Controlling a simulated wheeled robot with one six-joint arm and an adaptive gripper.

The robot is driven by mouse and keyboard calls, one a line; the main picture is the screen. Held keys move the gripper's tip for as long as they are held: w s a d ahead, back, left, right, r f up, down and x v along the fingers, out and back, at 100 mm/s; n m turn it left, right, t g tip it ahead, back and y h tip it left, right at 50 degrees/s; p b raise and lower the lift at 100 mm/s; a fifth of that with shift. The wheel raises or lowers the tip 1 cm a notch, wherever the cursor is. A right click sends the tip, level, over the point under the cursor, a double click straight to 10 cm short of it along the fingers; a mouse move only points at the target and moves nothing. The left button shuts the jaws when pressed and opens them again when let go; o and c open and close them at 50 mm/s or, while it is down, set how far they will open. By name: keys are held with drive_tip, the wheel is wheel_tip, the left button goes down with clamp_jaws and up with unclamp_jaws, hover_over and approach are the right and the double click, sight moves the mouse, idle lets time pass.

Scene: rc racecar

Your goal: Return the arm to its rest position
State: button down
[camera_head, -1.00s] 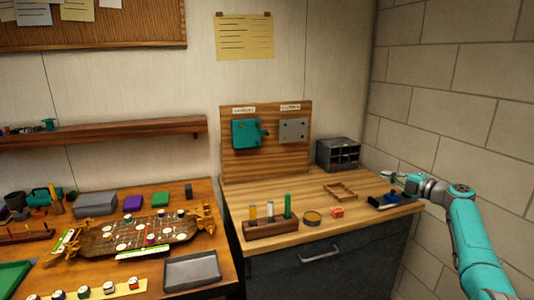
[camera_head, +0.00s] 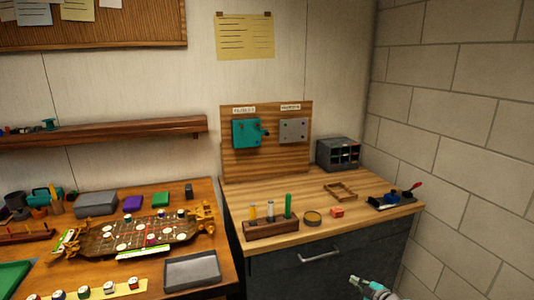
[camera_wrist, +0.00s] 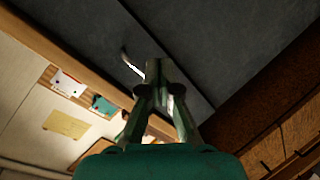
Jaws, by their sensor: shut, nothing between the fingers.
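My gripper (camera_head: 362,283) shows at the bottom of the head view, in front of the dark drawer cabinet and below the right worktop. It is shut and empty. In the wrist view my gripper (camera_wrist: 158,68) points toward the dark cabinet front (camera_wrist: 215,40), with its fingers together. Most of my arm is out of the head view. A small blue and black stand (camera_head: 395,200) with a red-tipped item sits at the right end of the worktop, apart from my gripper.
The cabinet (camera_head: 320,265) has a metal handle (camera_head: 319,253), which also shows in the wrist view (camera_wrist: 131,64). A cluttered table stands at left. A block wall (camera_head: 450,120) bounds the right.

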drive_tip(key=s+a+f+m+h, duration=0.1)
drive_tip(key=s+a+f+m, duration=0.15)
drive_tip(key=s+f, duration=0.5)
drive_tip(key=s+a+f+m+h, duration=0.2)
drive_tip(key=s+a+f, duration=0.15)
drive_tip(key=s, duration=0.75)
drive_tip(key=s+a+f+m+h, duration=0.1)
drive_tip(key=s+a+f+m, duration=0.15)
drive_tip(key=s+f, duration=0.55)
drive_tip(key=s+a+r+m+h, duration=0.15)
drive_tip(key=s+r, duration=0.25)
drive_tip(key=s, duration=0.6)
drive_tip(key=s+a+r+m, duration=0.1)
drive_tip(key=s+r+m, duration=0.15)
drive_tip(key=s, duration=0.65)
drive_tip(key=s+a+r+m, duration=0.1)
drive_tip(key=s+r, duration=0.3)
drive_tip(key=s, duration=0.6)
drive_tip(key=s+r+m+t, duration=0.1)
drive_tip(key=s+r, duration=0.5)
drive_tip(key=r, duration=0.4)
drive_tip(key=s+a+r+m, duration=0.1)
drive_tip(key=s+r, duration=0.5)
drive_tip(key=r, duration=0.4)
drive_tip(key=shift+s+a+m+t, duration=0.3)
drive_tip(key=shift+s+t, duration=0.05)
drive_tip(key=shift+t, duration=0.05)
